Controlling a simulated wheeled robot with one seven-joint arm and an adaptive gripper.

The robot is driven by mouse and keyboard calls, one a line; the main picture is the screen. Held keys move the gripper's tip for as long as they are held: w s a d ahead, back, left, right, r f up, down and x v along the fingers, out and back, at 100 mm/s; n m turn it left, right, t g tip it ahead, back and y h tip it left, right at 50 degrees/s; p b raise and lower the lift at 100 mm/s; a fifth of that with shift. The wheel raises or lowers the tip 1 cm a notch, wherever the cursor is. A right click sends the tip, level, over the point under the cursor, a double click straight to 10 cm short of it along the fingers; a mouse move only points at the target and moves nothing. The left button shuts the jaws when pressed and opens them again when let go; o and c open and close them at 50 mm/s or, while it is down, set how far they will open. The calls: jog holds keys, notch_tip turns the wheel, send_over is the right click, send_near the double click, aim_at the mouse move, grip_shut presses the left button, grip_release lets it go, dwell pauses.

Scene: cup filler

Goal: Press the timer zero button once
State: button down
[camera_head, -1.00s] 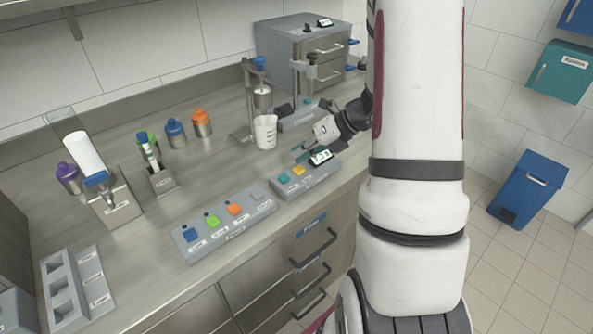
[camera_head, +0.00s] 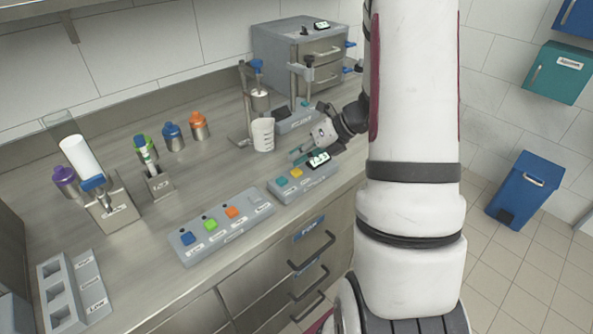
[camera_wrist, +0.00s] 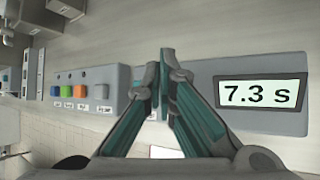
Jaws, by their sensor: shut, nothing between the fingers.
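The timer box (camera_head: 305,184) is a grey box on the counter with a teal button (camera_head: 282,182), a yellow button (camera_head: 296,173) and a display (camera_head: 318,160). Its button labels are too small to read. In the wrist view the display (camera_wrist: 260,94) reads 7.3 s. My gripper (camera_head: 293,155) is at the back edge of the timer box, just behind the buttons in the head view. In the wrist view my gripper (camera_wrist: 165,82) is shut and empty, with teal fingers meeting in front of the timer box. The fingers hide the timer's buttons there; contact cannot be told.
A grey panel (camera_head: 222,233) with blue, green, orange and grey buttons lies left of the timer. A white beaker (camera_head: 263,134) stands under a dispenser behind. Colour-capped bottles and holders stand farther left. Drawer handles (camera_head: 311,252) stick out below the counter's front edge.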

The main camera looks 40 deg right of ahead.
aim_at(298, 169)
jog(key=shift+f, duration=0.15)
dwell(0.3)
jog(key=shift+f, duration=0.3)
jog(key=shift+f+b, duration=0.5)
jog(key=shift+b, duration=0.05)
dwell(0.6)
jog(key=shift+r, duration=0.1)
jog(key=shift+r+p, duration=0.75)
jog(key=shift+r, duration=0.1)
jog(key=shift+r, duration=0.1)
jog(key=shift+r+p, duration=1.95)
jog(key=shift+r, duration=0.5)
